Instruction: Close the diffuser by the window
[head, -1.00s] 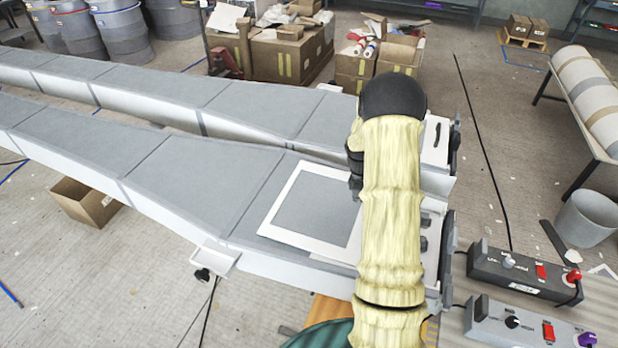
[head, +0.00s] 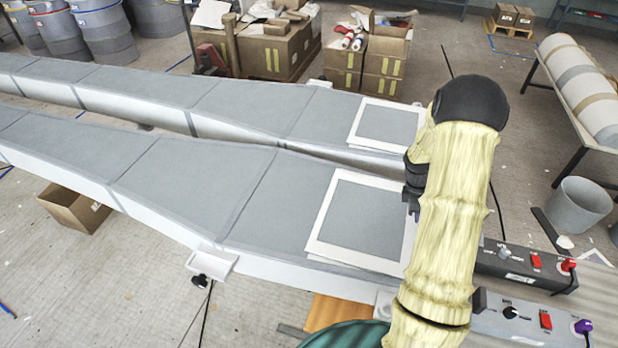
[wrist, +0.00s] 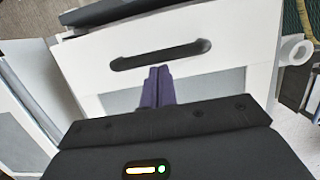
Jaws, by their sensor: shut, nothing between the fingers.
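I cannot make out a diffuser or a window for certain in either view. In the wrist view a white panel (wrist: 225,38) with a dark rounded slot handle (wrist: 160,55) fills the upper middle. My gripper (wrist: 158,70) has its purple fingers together, pointing at the panel just below the handle. They look empty, and I cannot tell whether they touch the panel. In the head view my arm covers the right ends of two long grey moulds, and my fingertips are hidden. White-framed grey squares lie on the near mould (head: 190,170) and the far mould (head: 240,105).
Two control boxes (head: 515,317) with knobs and red switches sit at the lower right. A grey bin (head: 578,205) and a rack of rolls (head: 588,95) stand at the right. Cardboard boxes (head: 270,50) stand behind the moulds. Bare floor shows at the lower left.

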